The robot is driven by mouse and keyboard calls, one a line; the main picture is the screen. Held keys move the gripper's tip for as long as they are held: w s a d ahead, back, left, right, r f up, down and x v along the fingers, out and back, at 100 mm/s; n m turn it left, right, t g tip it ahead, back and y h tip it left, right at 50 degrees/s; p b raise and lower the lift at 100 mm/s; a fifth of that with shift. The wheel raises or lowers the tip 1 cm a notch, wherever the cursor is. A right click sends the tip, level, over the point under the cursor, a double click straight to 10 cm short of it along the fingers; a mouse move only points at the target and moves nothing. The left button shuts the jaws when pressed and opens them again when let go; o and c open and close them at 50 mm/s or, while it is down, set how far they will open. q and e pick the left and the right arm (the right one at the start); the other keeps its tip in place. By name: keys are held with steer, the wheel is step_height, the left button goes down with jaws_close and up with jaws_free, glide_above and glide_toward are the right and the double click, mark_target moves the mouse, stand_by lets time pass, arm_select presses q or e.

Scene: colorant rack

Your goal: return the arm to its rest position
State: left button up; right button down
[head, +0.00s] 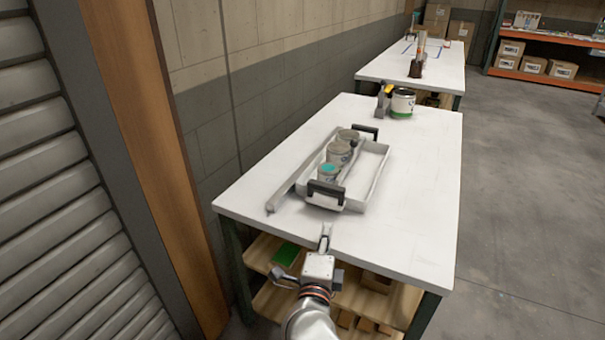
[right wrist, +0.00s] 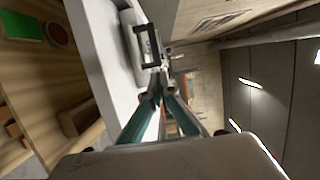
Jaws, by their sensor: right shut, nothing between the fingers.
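My right gripper (head: 326,232) is at the near edge of the white table, in front of the tray. It is shut and holds nothing. In the right wrist view its two fingers (right wrist: 160,98) meet at the tips. My right arm reaches up from the bottom of the head view. My left gripper is not in view.
A white tray (head: 373,178) with black handles holds several cans on the table (head: 420,215). A long grey bar (head: 283,192) lies along its left side. A green-labelled can (head: 402,104) stands farther back. Shelves below the table hold a green item (head: 286,254). Open floor lies right.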

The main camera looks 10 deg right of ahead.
steer(key=s+a+f+n+y, duration=0.2)
steer(key=s+f+n+y, duration=0.85)
steer(key=n, duration=0.85)
steer(key=s+d+f+n+g, duration=0.3)
steer(key=s+d+f, duration=0.1)
steer(key=s+f, duration=0.3)
steer(key=s+d+f+n+g+h, duration=0.1)
steer(key=s+d+f+n+g, duration=0.2)
steer(key=s+f, duration=0.4)
steer(key=shift+s+d+f+n, duration=0.45)
steer(key=shift+s+n, duration=0.1)
steer(key=shift+n, duration=0.15)
steer(key=shift+h, duration=0.25)
